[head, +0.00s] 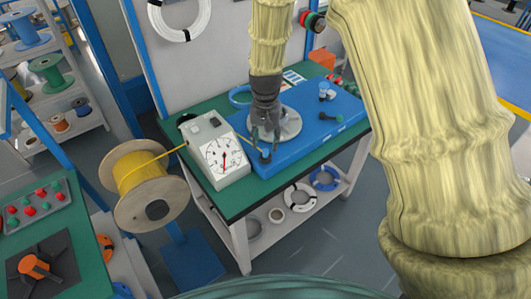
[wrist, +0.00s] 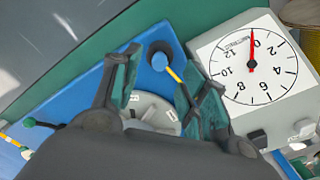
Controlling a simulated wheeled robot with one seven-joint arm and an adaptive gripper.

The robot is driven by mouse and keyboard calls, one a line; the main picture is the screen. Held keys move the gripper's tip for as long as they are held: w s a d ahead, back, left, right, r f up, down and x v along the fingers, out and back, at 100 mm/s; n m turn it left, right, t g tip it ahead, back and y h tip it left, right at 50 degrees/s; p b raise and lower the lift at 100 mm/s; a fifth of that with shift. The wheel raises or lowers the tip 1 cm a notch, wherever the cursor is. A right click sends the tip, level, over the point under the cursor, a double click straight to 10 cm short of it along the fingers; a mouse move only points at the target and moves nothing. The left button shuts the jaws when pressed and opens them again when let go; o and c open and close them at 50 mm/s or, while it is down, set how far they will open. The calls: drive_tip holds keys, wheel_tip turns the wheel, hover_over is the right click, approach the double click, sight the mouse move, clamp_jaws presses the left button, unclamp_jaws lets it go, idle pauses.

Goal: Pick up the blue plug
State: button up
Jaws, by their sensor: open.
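In the head view this plug (head: 265,157) is small and dark, just under my fingertips. My gripper (head: 265,136) points down over the board with its fingers apart. In the wrist view the open, empty gripper (wrist: 160,82) has one green-padded finger on each side of the plug. I cannot tell whether either finger touches it. A thin yellow strand (wrist: 175,74) runs beside the plug toward the right finger.
A white dial gauge (head: 222,158) stands close to the left of my gripper. A grey disc (head: 290,125) lies behind it. A green-ended piece (head: 338,117) and a small blue-topped piece (head: 324,92) are on the board's right side. A yellow cable reel (head: 150,185) stands left of the table.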

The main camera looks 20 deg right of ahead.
sight(266, 150)
drive_tip(key=shift+w+f+p, duration=0.1)
drive_tip(key=shift+f+p, duration=0.5)
drive_tip(key=shift+f, duration=1.65)
drive_tip(key=c, duration=1)
drive_tip(key=shift+o, duration=0.2)
drive_tip(key=shift+r, duration=0.1)
drive_tip(key=shift+r+b, duration=0.4)
drive_tip(key=shift+r, duration=0.4)
drive_tip(key=shift+r+b, duration=0.3)
drive_tip(key=shift+r, duration=0.6)
drive_tip(key=s+a+r+b, duration=0.1)
drive_tip(key=s+a+b, duration=0.1)
drive_tip(key=s, duration=1.3)
drive_tip(key=shift+s+a+r+b, duration=0.25)
drive_tip(key=shift+s+a+b, duration=0.15)
drive_tip(key=shift+b, duration=0.25)
